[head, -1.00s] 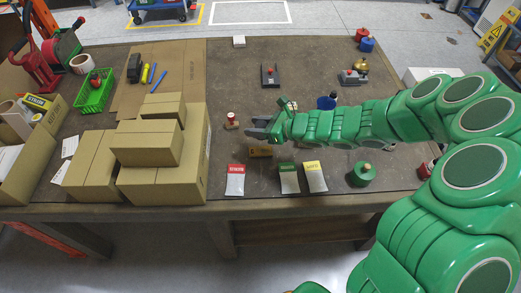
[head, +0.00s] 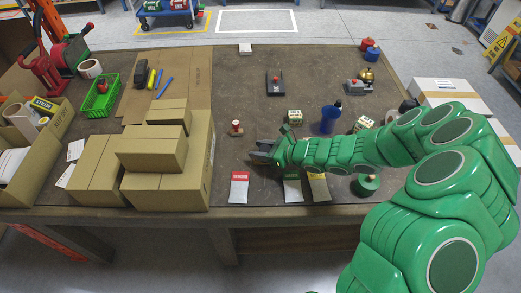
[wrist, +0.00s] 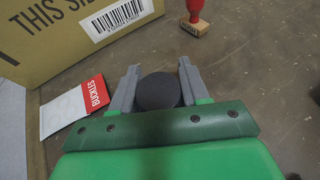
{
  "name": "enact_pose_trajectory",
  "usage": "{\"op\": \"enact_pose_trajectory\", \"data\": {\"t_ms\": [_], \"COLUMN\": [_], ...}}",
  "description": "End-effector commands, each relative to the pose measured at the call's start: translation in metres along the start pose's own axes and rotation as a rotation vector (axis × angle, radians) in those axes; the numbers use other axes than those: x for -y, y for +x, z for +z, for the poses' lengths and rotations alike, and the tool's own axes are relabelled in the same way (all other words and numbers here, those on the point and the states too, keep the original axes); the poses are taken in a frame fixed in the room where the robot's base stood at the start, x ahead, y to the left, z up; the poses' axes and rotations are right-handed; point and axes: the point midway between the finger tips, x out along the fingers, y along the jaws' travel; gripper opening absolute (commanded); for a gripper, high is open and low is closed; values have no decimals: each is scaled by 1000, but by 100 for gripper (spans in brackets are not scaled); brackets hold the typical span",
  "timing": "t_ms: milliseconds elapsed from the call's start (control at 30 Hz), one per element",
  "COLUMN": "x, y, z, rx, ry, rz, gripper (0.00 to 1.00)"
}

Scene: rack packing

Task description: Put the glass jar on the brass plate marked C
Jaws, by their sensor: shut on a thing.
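My gripper (head: 262,153) is low over the table, right of the stacked cardboard boxes. In the wrist view its grey fingers (wrist: 155,85) are shut on a round thing with a flat dark top (wrist: 158,92). Only that top shows; its sides are hidden, so I cannot see glass or confirm it is the jar. I cannot make out a brass plate or a letter C in either view.
Cardboard boxes (head: 155,155) stand to the left. A red-handled stamp (head: 235,128) is just behind the gripper. A red-topped BUCKLES packet (head: 239,188) lies in front. A blue bottle (head: 330,118) and a small box (head: 295,117) stand behind the arm.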

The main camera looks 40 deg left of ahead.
Motion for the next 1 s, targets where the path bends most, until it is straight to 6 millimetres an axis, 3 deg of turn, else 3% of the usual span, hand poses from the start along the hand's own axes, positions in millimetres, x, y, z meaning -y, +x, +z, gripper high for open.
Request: {"op": "enact_pose_trajectory", "data": {"t_ms": [400,433,567,1000], "x": [0,0,0,0], "y": [2,2,2,-2], "z": [-4,-4,-4,-2], "rx": [0,0,0,0], "ry": [0,0,0,0], "rz": [0,0,0,0], "gripper": [11,48,68,71]}}
